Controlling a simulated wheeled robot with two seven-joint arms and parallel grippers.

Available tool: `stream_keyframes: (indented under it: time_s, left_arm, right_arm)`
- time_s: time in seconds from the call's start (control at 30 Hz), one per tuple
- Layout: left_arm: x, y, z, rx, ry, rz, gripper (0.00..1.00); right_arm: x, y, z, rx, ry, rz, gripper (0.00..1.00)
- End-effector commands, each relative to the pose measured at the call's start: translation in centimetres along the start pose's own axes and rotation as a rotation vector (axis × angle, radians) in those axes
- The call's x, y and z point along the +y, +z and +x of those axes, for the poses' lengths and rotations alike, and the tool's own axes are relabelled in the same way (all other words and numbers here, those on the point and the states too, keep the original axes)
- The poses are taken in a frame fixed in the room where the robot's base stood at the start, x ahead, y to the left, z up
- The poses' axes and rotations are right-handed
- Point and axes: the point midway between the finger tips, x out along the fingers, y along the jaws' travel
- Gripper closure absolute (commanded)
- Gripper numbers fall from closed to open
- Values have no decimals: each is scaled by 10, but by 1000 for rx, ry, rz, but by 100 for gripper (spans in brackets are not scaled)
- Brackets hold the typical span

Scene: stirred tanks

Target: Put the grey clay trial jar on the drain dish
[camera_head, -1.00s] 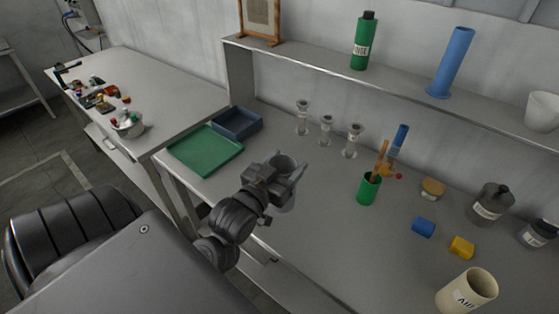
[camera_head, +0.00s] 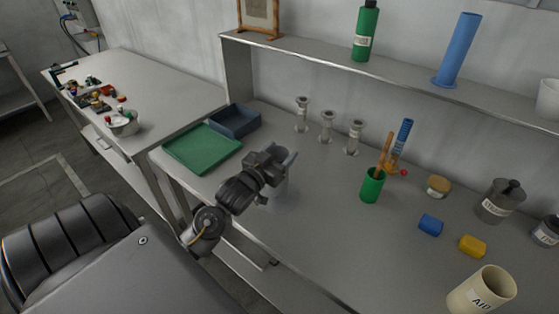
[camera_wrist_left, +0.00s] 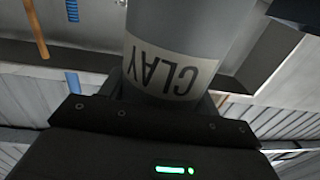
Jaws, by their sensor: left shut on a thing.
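The grey clay trial jar (camera_head: 279,190) is in my left gripper (camera_head: 278,166), above the near part of the workbench. In the left wrist view the jar (camera_wrist_left: 190,35) fills the top middle, and its pale label reads CLAY, upside down in that picture. My left gripper is shut on it; the fingers cover part of the jar in the head view. A shallow green tray (camera_head: 180,151), perhaps the drain dish, lies to the left of the gripper, apart from the jar. My right gripper is not in view.
A blue tray (camera_head: 248,126) sits behind the green one. A shelf (camera_head: 400,80) runs along the back. Bench between gripper and cup is clear.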

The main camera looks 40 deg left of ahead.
Motion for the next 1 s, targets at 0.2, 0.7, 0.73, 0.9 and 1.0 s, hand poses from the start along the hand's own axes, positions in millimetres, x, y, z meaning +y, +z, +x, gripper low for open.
stream_keyframes:
  time_s: [0.2, 0.7, 0.73, 0.9, 1.0]
  left_arm:
    - [0, 26, -1, -2, -2, -1, 75]
    - [0, 32, -1, -1, -1, 1, 24]
    - [0, 32, -1, -1, -1, 1, 20]
    - [0, 31, -1, -1, -1, 1, 16]
    - [0, 31, -1, -1, -1, 1, 16]
  right_arm:
    - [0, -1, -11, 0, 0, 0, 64]
    - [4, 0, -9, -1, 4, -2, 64]
    - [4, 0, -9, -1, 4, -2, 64]
    - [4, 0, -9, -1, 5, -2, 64]
    - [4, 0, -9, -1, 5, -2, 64]
